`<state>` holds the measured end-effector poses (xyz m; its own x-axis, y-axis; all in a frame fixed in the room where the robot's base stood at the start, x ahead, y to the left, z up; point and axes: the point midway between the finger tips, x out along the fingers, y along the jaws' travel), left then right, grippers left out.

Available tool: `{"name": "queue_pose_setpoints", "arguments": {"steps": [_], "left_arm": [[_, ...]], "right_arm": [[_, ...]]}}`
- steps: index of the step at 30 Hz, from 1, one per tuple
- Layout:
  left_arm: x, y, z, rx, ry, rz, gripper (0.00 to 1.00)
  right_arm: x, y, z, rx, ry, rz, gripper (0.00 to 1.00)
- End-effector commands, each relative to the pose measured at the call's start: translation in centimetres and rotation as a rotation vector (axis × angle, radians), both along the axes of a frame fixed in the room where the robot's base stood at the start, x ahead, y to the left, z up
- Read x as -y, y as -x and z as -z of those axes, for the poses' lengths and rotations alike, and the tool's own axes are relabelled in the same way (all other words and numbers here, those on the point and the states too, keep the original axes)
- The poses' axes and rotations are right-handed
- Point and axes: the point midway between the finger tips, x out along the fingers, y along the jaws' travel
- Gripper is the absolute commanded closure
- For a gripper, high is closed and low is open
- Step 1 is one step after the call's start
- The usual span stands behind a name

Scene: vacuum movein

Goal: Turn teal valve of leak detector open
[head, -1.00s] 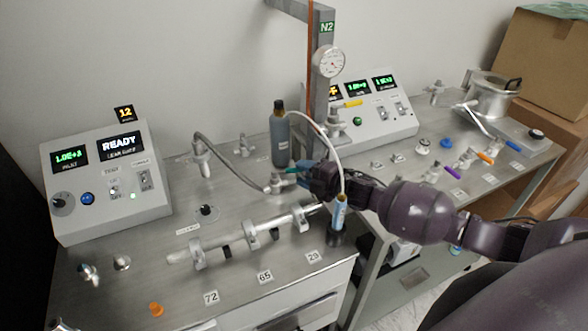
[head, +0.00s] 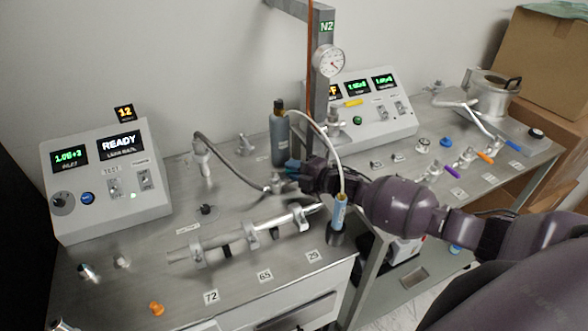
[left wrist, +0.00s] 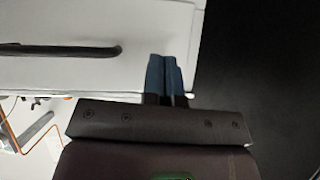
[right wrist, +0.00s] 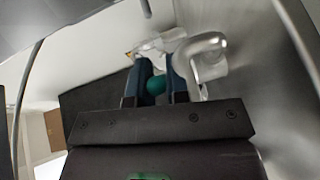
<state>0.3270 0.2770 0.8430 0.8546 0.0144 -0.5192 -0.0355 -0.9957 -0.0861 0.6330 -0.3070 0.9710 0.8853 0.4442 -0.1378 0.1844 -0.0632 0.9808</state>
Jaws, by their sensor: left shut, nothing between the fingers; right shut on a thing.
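The leak detector (head: 105,185) is a grey console at the left of the head view, with a READY display. A silver hose (head: 228,168) runs right from a fitting to metal pipework (head: 274,184) beside my right gripper (head: 291,171). In the right wrist view the teal valve handle (right wrist: 155,86) sits between the blue fingers of that gripper (right wrist: 154,75), which is shut on it. A bent silver pipe (right wrist: 203,55) is close by on the right. In the head view the gripper hides the handle. My left gripper (left wrist: 168,62) is shut and empty, seen only in the left wrist view.
A grey bottle (head: 280,140) and a post with a gauge (head: 329,62) stand behind my right gripper. A blue-and-white tube (head: 339,212) stands in front of it. A metal pipe assembly (head: 240,240) lies on the bench. A black bar handle (left wrist: 70,50) is beside the left gripper.

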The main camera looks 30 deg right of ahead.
Motion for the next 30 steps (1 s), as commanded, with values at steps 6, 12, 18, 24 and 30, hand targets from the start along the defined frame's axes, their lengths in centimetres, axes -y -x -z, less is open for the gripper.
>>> {"name": "queue_pose_setpoints", "arguments": {"steps": [6, 12, 18, 24, 30], "left_arm": [[0.0, 0.0, 0.0, 0.0, 0.0, 0.0, 1.0], [0.0, 0.0, 0.6, 0.0, 0.0, 0.0, 1.0], [0.0, 0.0, 1.8, -0.003, 0.001, 0.0, 1.0], [0.1, 0.1, 2.4, -0.005, 0.001, 0.0, 1.0], [0.1, 0.1, 2.3, -0.004, 0.001, 0.0, 1.0]], "right_arm": [[0.0, 0.0, 0.0, 0.0, 0.001, -0.006, 1.0], [0.2, -0.7, 0.1, 0.002, 0.005, -0.101, 1.0], [0.3, -1.3, 0.2, 0.002, 0.002, -0.227, 1.0], [0.2, -1.5, 0.1, -0.001, 0.0, -0.286, 1.0], [0.2, -1.5, 0.0, -0.001, -0.001, -0.291, 1.0]]}}
